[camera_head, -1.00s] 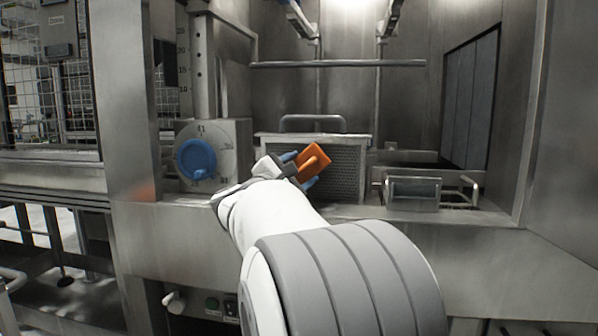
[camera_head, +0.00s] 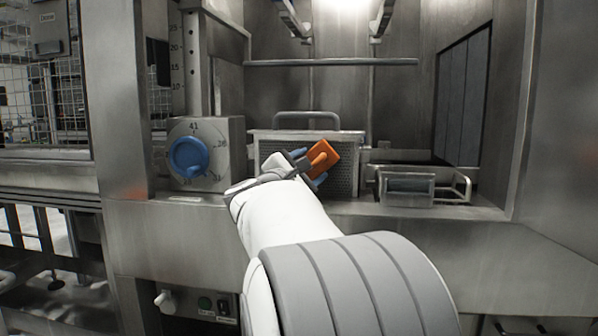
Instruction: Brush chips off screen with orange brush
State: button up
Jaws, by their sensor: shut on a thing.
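The orange brush (camera_head: 325,157) is held in my gripper (camera_head: 311,167), whose blue fingertips show on either side of it. The brush is tilted and sits in front of the screen (camera_head: 343,178), a dark perforated panel in a metal frame with a bar handle (camera_head: 307,116) on top. My arm covers the lower left part of the screen. I cannot tell whether the brush touches the screen. No chips can be made out on the panel at this size.
A blue dial (camera_head: 188,157) on a metal housing stands left of the screen. A small metal tray with a wire handle (camera_head: 410,191) stands on the ledge to the right. A horizontal bar (camera_head: 330,62) crosses above. A steel wall closes the right side.

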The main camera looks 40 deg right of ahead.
aim_at(332, 165)
jog(key=shift+s+d+b, duration=0.95)
jog(key=shift+s+d, duration=0.55)
jog(key=shift+s, duration=0.2)
jog(key=shift+w+a, duration=1.3)
jog(key=shift+w, duration=0.25)
jog(key=shift+w+a, duration=1.3)
jog(key=shift+w, duration=0.25)
jog(key=shift+s+a+b, duration=0.6)
jog(key=shift+s+a, duration=1.4)
jog(key=shift+a, duration=0.3)
